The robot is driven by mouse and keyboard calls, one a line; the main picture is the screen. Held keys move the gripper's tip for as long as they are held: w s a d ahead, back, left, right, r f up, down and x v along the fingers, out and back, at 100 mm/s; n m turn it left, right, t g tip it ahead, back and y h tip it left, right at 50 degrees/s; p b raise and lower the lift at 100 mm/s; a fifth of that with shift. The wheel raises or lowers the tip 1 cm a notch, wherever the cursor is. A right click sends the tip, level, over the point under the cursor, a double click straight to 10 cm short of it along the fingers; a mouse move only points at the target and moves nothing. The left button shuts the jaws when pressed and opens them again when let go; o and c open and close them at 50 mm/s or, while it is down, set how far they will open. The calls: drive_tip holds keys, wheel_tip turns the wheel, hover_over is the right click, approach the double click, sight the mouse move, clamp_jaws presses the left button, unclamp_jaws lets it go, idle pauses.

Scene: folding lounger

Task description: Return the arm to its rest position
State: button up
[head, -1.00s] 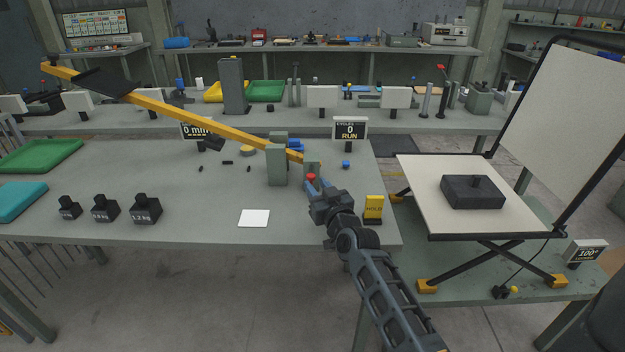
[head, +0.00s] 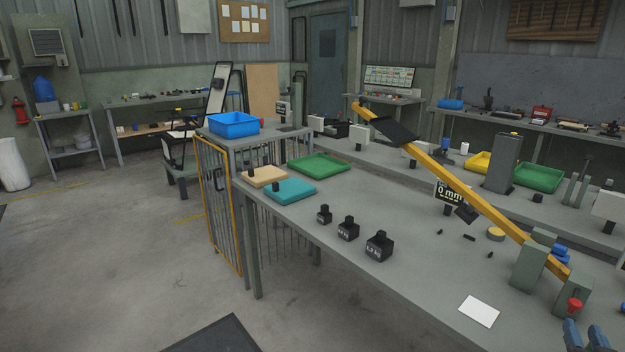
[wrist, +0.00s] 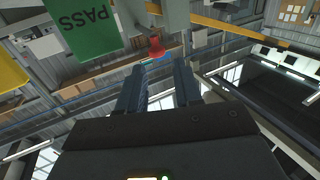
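My gripper (head: 584,328) shows only as two blue-grey fingertips at the bottom right corner of the head view; the rest of the arm is out of frame. In the wrist view my gripper (wrist: 158,70) is open, with a clear gap and nothing between the fingers. A red knob (head: 574,305) on a grey-green post (head: 572,288) is just beyond the fingertips. The red knob also shows in the wrist view (wrist: 157,48), ahead of the gap.
The workbench (head: 400,292) carries black weights (head: 379,247), a white card (head: 479,311) and a sloping yellow beam (head: 470,195) above it. A green PASS sign (wrist: 84,22) shows upper left in the wrist view. Open floor (head: 110,255) lies left.

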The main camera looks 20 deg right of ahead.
drive_tip(key=s+a+f+n+t+y, duration=0.1)
drive_tip(key=s+a+n+y, duration=0.3)
drive_tip(key=a, duration=0.8)
drive_tip(key=s+a+f+n+t+y, duration=0.15)
drive_tip(key=s+a, duration=0.35)
drive_tip(key=a, duration=0.7)
drive_tip(key=s+a+r+n+y, duration=0.1)
drive_tip(key=s+a+r+y, duration=0.2)
drive_tip(key=s+a, duration=0.4)
drive_tip(key=s+a+r+n+y, duration=0.2)
drive_tip(key=s+a+r+y, duration=0.2)
drive_tip(key=s+a+r, duration=0.2)
drive_tip(key=shift+s+a+r, duration=0.3)
drive_tip(key=shift+s+a, duration=0.15)
drive_tip(key=shift+a, duration=0.15)
